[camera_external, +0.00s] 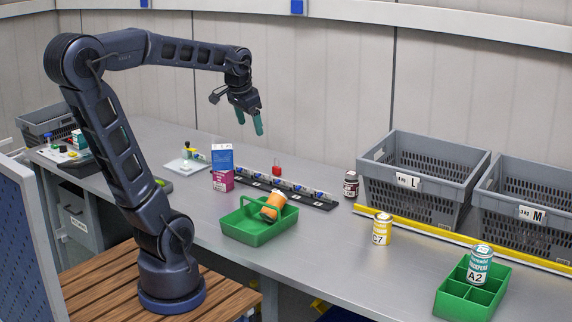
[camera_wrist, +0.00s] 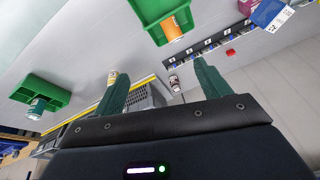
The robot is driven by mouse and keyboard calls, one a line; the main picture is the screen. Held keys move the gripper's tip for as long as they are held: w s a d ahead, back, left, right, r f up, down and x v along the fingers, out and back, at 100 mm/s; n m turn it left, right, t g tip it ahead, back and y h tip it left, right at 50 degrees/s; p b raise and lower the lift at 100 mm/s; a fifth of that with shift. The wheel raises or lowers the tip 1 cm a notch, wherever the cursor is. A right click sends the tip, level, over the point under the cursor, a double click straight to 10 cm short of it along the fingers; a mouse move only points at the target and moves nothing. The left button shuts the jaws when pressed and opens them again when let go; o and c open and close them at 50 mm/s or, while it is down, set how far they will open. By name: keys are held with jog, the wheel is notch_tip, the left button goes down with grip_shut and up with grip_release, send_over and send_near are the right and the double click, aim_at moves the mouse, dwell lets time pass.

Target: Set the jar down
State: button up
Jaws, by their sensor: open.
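My gripper (camera_external: 249,122) is open and empty, raised high above the bench. Its two green fingers stand apart in the wrist view (camera_wrist: 156,70) with nothing between them. I cannot tell for sure which container is the jar. An orange jar-like container (camera_external: 273,205) lies tilted in a green handled tray (camera_external: 245,232); it also shows in the wrist view (camera_wrist: 171,29). A small dark jar with a white label (camera_external: 351,185) stands upright on the bench beside the grey tote L; it also shows in the wrist view (camera_wrist: 174,83).
A yellow can C7 (camera_external: 382,229) stands before a yellow strip. A teal can A2 (camera_external: 479,265) stands in a divided green tray (camera_external: 459,302). Grey totes L (camera_external: 433,205) and M (camera_external: 520,235) stand at right. A black rack (camera_external: 315,202), red item (camera_external: 277,170) and blue carton (camera_external: 222,157) are mid-bench.

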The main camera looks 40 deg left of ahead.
jog(key=s+f+n+t, duration=0.1)
jog(key=s+f+n, duration=0.2)
jog(key=s, duration=0.8)
jog(key=shift+s+a+f, duration=0.2)
jog(key=shift+a+f, duration=0.25)
jog(key=shift+f, duration=0.4)
